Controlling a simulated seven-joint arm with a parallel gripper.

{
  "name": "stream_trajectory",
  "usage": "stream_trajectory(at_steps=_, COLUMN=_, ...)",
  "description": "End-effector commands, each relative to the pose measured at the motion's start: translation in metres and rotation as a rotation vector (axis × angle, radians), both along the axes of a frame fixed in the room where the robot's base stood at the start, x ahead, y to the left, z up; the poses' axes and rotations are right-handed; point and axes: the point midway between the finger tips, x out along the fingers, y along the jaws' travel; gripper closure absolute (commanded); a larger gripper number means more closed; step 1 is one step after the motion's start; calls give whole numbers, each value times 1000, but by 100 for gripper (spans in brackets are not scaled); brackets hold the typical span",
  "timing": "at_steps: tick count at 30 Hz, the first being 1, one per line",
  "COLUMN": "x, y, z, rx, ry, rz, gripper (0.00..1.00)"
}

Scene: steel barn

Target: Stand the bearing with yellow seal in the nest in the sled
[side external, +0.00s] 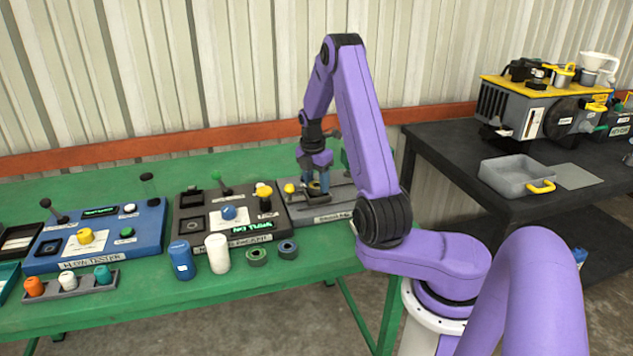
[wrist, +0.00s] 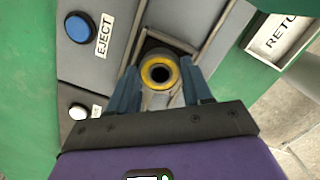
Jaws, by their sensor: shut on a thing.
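In the wrist view, the bearing with yellow seal (wrist: 160,85) is a grey ring with a yellow face and a dark centre hole. My gripper (wrist: 161,76) is shut on it, with a blue finger on each side. The bearing is over or in a pale-edged sled (wrist: 205,50), and the dark nest opening (wrist: 151,45) shows just beyond it. I cannot tell whether the bearing touches the nest. In the side view my gripper (side external: 317,186) points down low over the grey station at the table's right end; the bearing is too small to make out there.
The station carries a blue EJECT button (wrist: 79,28) and a white button (wrist: 78,112). A black tester (side external: 228,218) and a blue flow tester (side external: 97,240) stand to the left. A blue cylinder (side external: 181,259), a white cylinder (side external: 217,254) and two dark rings (side external: 257,257) sit in front.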

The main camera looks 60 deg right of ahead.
Motion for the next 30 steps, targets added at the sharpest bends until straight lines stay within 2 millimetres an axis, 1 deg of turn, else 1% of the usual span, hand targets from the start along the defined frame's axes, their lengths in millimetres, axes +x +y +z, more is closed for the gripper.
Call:
stream_trajectory(at_steps=13, x=0, y=0, z=-6, rx=-1, ry=-1, rz=0, gripper=89)
stream_trajectory(at_steps=14, x=0, y=0, z=-5, rx=-1, ry=-1, rz=0, gripper=41)
stream_trajectory(at_steps=15, x=0, y=0, z=-5, rx=-1, ry=-1, rz=0, gripper=28)
stream_trajectory(at_steps=16, x=0, y=0, z=-5, rx=-1, ry=-1, rz=0, gripper=25)
stream_trajectory(at_steps=25, x=0, y=0, z=-4, rx=-1, ry=-1, rz=1, gripper=25)
stream_trajectory(at_steps=28, x=1, y=0, z=2, rx=-2, ry=-1, rz=1, gripper=25)
stream_trajectory(at_steps=30, x=1, y=1, z=11, rx=-4, ry=-3, rz=1, gripper=25)
